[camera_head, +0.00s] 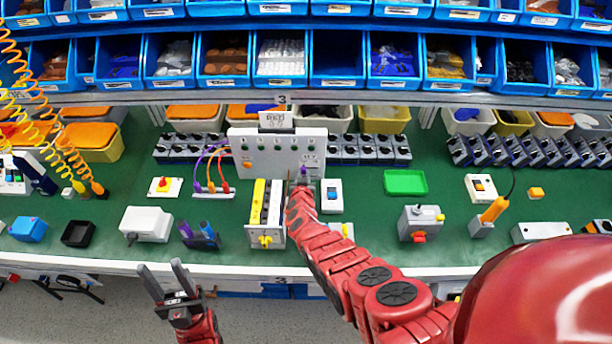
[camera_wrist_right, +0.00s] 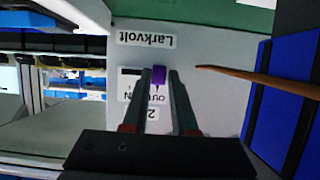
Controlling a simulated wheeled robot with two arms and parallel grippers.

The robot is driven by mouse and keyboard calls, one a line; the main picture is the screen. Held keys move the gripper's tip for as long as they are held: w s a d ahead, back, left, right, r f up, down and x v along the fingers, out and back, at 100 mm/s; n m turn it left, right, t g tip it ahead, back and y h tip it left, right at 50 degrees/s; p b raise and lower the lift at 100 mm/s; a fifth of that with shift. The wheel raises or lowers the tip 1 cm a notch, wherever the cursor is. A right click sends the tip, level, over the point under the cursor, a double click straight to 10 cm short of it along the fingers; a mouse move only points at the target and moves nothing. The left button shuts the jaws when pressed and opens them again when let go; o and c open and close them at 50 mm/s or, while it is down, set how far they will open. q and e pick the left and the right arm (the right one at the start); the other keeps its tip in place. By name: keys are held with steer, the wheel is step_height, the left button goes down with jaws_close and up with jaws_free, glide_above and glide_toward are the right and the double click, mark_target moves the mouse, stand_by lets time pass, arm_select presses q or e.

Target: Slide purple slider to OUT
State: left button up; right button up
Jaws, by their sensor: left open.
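The purple slider (camera_wrist_right: 158,76) sits on a pale panel in the right wrist view, beside small black markings that are partly hidden. In the head view the slider (camera_head: 303,172) shows as a small purple spot low on the right side of the upright panel (camera_head: 262,143). My right gripper (camera_wrist_right: 159,70) has its two fingertips on either side of the slider; I cannot tell whether they touch it. My left gripper (camera_head: 162,267) is open and empty, in front of the bench's near edge.
A brown rod-like piece (camera_wrist_right: 255,78) sticks out close to the right gripper's fingers. A yellow-and-white device (camera_head: 265,213) stands left of my right forearm, and a white switch box (camera_head: 332,196) stands right of it. The green bench top (camera_head: 375,225) has bare patches.

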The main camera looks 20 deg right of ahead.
steer(key=o, duration=0.4)
steer(key=shift+a, duration=0.25)
steer(key=shift+d, duration=0.1)
steer(key=shift+s+r, duration=0.1)
steer(key=shift+r, duration=0.05)
steer(key=shift+p+v, duration=3.45)
steer(key=shift+v, duration=5.1)
